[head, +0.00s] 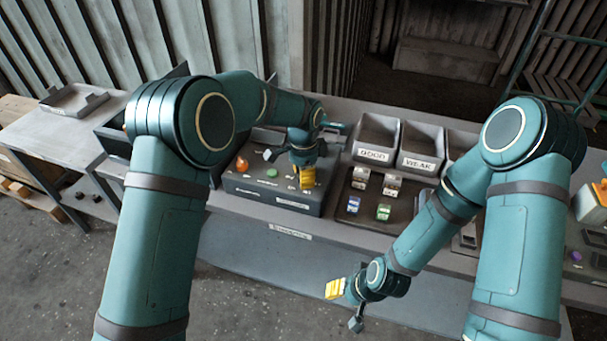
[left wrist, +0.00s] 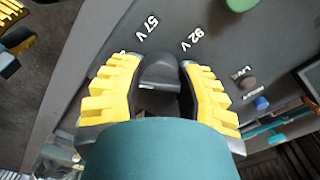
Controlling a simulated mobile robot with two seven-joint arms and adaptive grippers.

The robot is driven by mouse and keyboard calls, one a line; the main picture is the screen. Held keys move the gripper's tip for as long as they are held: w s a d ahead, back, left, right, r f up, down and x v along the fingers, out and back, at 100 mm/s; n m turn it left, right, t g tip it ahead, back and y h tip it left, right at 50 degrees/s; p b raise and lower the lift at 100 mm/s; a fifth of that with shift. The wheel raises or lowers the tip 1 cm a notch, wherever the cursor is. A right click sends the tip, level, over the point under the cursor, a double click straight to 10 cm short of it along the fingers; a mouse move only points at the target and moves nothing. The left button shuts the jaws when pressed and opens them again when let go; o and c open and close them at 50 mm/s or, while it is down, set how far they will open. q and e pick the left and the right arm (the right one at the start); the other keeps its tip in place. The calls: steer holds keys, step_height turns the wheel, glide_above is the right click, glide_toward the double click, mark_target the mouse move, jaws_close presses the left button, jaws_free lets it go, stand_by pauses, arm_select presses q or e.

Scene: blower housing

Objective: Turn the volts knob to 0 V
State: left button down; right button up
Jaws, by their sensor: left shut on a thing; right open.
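The volts knob (left wrist: 160,70) is black and sits on a dark grey panel in the left wrist view. The labels "57 V" (left wrist: 146,27) and "92 V" (left wrist: 191,39) are printed beside it; another label is mostly hidden by a finger. My left gripper (left wrist: 158,78) is shut on the knob, one yellow ribbed finger on each side. In the head view my left gripper (head: 306,178) is at the right end of the control box (head: 275,198) and hides the knob. My right gripper (head: 346,305) is open and empty, low in front of the bench.
An orange-red lamp (head: 242,165) and a green button (head: 271,173) are on the box. Bins marked GOOD (head: 376,152) and WEAK (head: 419,163) stand to its right, behind a dark tray (head: 350,215) with small parts. The floor in front is clear.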

arm_select(q)
steer(key=n, duration=0.5)
steer(key=shift+n, duration=0.4)
steer(key=n+p, duration=0.1)
steer(key=n, duration=0.4)
steer(key=shift+n, duration=0.3)
steer(key=c, duration=0.5)
jaws_free()
steer(key=shift+r, duration=0.15)
step_height(320, 180, up, 12)
steer(key=shift+f, duration=0.1)
